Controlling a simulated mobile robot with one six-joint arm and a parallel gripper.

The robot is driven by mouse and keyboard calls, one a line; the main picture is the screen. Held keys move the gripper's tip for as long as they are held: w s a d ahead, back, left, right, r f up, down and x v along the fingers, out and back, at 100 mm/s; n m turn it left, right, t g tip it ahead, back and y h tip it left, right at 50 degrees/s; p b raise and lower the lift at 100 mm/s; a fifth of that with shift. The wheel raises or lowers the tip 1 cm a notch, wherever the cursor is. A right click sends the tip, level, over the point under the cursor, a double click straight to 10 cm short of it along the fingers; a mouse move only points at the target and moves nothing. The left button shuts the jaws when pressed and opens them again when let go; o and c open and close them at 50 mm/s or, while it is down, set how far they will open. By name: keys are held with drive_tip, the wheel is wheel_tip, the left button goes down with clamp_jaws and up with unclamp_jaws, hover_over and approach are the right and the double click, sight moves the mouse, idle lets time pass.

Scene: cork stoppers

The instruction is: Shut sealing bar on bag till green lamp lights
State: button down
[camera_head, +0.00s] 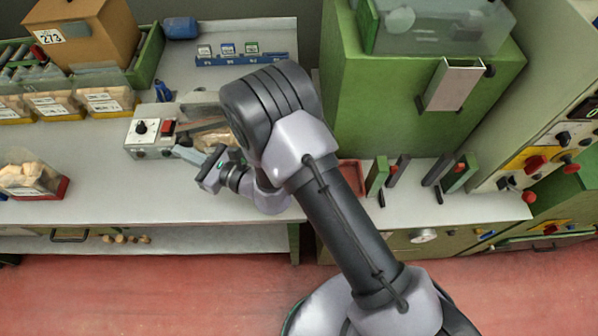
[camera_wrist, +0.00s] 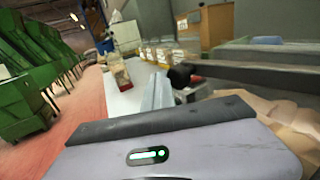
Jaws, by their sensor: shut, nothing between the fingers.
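The sealer (camera_head: 150,135) is a pale box with a black knob and a red switch, standing on the left bench. A grey bar (camera_head: 203,107), seemingly its sealing bar, runs behind my arm; in the wrist view a long grey bar (camera_wrist: 265,76) shows with a black knob at its end. A brown paper bag (camera_head: 214,138) lies beside the sealer, partly hidden by my arm; it also shows in the wrist view (camera_wrist: 292,125). My gripper (camera_head: 188,155) is shut and empty, just in front of the sealer. No lit lamp on the sealer can be made out.
The bench (camera_head: 70,215) has free room at front left. A red tray with a filled bag (camera_head: 30,178) stands at its left end. A carton (camera_head: 85,30) and several labelled bags are behind. A green machine (camera_head: 425,120) stands right of my arm.

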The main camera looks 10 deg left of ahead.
drive_tip(key=shift+w+a, duration=0.65)
drive_tip(key=shift+w, duration=0.25)
drive_tip(key=shift+w+a, duration=0.65)
drive_tip(key=shift+w, duration=0.25)
